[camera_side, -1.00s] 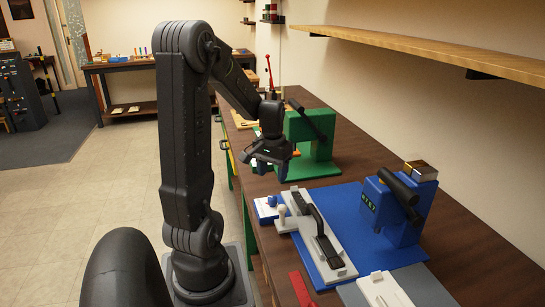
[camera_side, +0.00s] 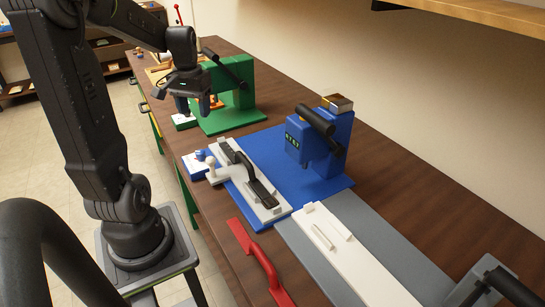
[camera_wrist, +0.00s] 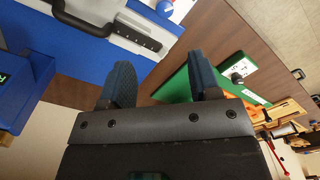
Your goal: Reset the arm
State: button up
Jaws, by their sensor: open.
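My gripper (camera_side: 195,104) hangs in the air over the bench, in front of the green press (camera_side: 236,92) in the side view. Its two dark blue fingers stand apart and nothing is between them; they also show in the wrist view (camera_wrist: 162,78). My arm rises from its pedestal beside the bench, bends at the elbow and reaches over the bench edge. The wrist view shows the blue mat (camera_wrist: 88,62) on the left and the green base (camera_wrist: 188,84) on the right, with bare brown bench between.
A blue press (camera_side: 322,150) stands on the blue mat near a white fixture (camera_side: 262,207) with a black handle. A red tool (camera_side: 262,262), a white plate (camera_side: 350,262) and a grey mat (camera_side: 385,235) lie nearer. A wooden shelf (camera_side: 460,12) runs along the wall.

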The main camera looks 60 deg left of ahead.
jog(key=w+d+r+m+t+y, duration=0.1)
jog(key=w+d+r+m, duration=0.1)
jog(key=d, duration=0.6)
jog(key=w+d+r+m+t, duration=0.1)
jog(key=d+r+m+t, duration=0.1)
jog(key=d, duration=0.5)
jog(key=s+d+m+t, duration=0.1)
jog(key=s+d+m, duration=0.1)
jog(key=d, duration=0.4)
jog(key=s+d+r+m+t+h, duration=0.1)
jog(key=s+d+m, duration=0.1)
jog(key=d, duration=0.4)
jog(key=shift+s+d+r+m+t, duration=0.2)
jog(key=shift+r+m+t, duration=0.1)
